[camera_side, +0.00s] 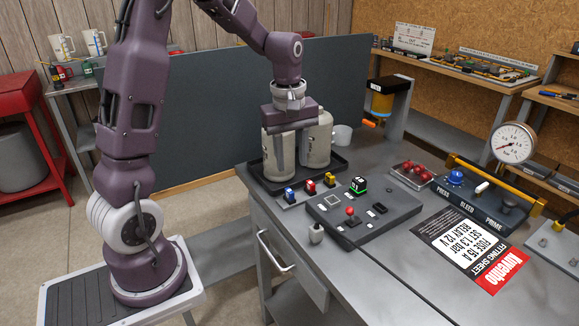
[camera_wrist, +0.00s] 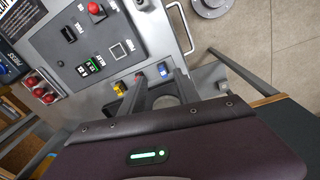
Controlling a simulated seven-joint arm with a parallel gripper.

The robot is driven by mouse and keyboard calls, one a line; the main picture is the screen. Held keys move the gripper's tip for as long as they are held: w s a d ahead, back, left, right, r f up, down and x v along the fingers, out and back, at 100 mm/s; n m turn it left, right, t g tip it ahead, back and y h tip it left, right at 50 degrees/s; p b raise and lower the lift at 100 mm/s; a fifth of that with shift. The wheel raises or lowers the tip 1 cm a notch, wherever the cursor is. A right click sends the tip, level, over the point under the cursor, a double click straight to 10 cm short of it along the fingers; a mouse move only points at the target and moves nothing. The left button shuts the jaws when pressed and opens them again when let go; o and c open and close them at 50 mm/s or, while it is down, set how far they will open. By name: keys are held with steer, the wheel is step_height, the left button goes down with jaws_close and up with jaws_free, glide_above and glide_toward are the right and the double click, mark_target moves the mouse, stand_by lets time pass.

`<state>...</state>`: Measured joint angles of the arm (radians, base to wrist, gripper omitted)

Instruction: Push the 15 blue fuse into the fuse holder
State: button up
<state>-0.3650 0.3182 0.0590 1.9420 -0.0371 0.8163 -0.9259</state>
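The blue fuse (camera_side: 290,194) stands in the row of small fuses at the near left of the bench. It also shows in the wrist view (camera_wrist: 163,70), close to the fingers. The grey panel (camera_side: 372,226) lies to its right. A pale outlined spot on it (camera_wrist: 118,50) may be the fuse holder; its label is too small to read surely. My gripper (camera_side: 298,150) is above the bench, in front of the bottles and behind the fuses. In the wrist view its two fingers (camera_wrist: 160,80) stand apart with nothing held.
A red fuse (camera_side: 310,187) and a yellow fuse (camera_side: 330,180) stand beside the blue one. Two pale bottles (camera_side: 318,148) stand in a black tray (camera_side: 340,168). The panel carries a green-edged black relay (camera_side: 358,185) and a red knob (camera_side: 350,211). A fitting sheet (camera_side: 470,246) lies right.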

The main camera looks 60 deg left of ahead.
steer(key=n, duration=0.2)
glide_above(289, 190)
steer(key=shift+g, duration=0.4)
step_height(289, 190, down, 4)
steer(key=shift+f, duration=0.1)
step_height(289, 190, down, 7)
steer(key=shift+c, duration=0.5)
jaws_close()
